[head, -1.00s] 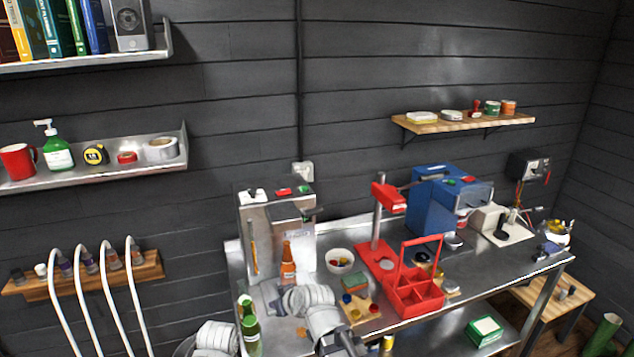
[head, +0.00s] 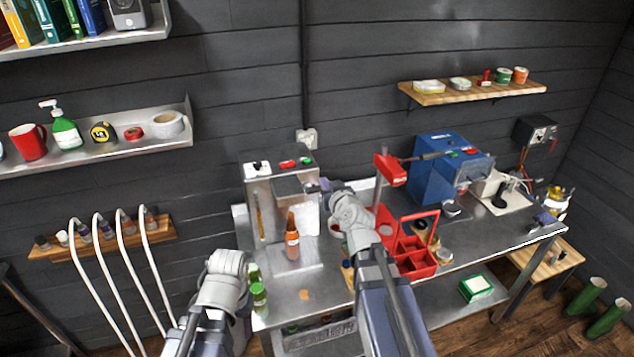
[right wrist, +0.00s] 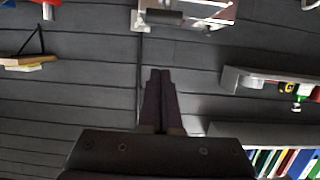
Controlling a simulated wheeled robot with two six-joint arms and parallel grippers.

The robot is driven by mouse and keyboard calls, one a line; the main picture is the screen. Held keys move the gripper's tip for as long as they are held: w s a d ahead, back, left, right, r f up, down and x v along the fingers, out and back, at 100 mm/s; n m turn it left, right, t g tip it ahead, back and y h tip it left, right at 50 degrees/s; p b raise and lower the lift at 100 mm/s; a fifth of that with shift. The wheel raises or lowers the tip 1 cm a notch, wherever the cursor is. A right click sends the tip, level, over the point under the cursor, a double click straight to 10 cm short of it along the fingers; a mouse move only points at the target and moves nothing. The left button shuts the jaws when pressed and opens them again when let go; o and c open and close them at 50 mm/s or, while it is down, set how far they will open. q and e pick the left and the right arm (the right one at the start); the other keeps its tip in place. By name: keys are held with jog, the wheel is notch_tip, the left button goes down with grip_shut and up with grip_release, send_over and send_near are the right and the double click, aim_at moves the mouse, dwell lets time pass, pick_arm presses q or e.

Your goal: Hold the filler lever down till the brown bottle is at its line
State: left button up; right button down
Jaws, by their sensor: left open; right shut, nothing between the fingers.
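The steel filler (head: 262,190) stands at the back left of the bench, with red and green buttons on top. The brown bottle (head: 292,240) stands upright in front of it, under its head. Its line and fill level are too small to read. My right gripper (head: 325,186) is shut and empty at the right side of the filler head. The lever is not clear there, so I cannot tell whether I touch it. In the right wrist view the closed fingers (right wrist: 160,75) point toward the filler (right wrist: 190,10). My left gripper (head: 232,275) is open, low at the bench's left end, its fingers mostly hidden.
Green bottles (head: 257,290) stand close to my left gripper. A red carrier (head: 415,262), a red capper (head: 388,168) and a blue machine (head: 438,165) stand right of my right arm. The bench front (head: 300,310) has some bare room.

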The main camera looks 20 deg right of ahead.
jog(key=b, duration=0.3)
send_over(317, 191)
jog(key=w, duration=0.3)
notch_tip(317, 191, down, 3)
jog(key=shift+w+a+r, duration=0.1)
jog(key=s+f+b, duration=0.2)
jog(key=shift+s+f, duration=0.3)
jog(key=shift+s+f+b, duration=0.2)
jog(key=shift+s+b, duration=0.1)
jog(key=shift+b, duration=0.1)
jog(key=shift+s+f, duration=0.1)
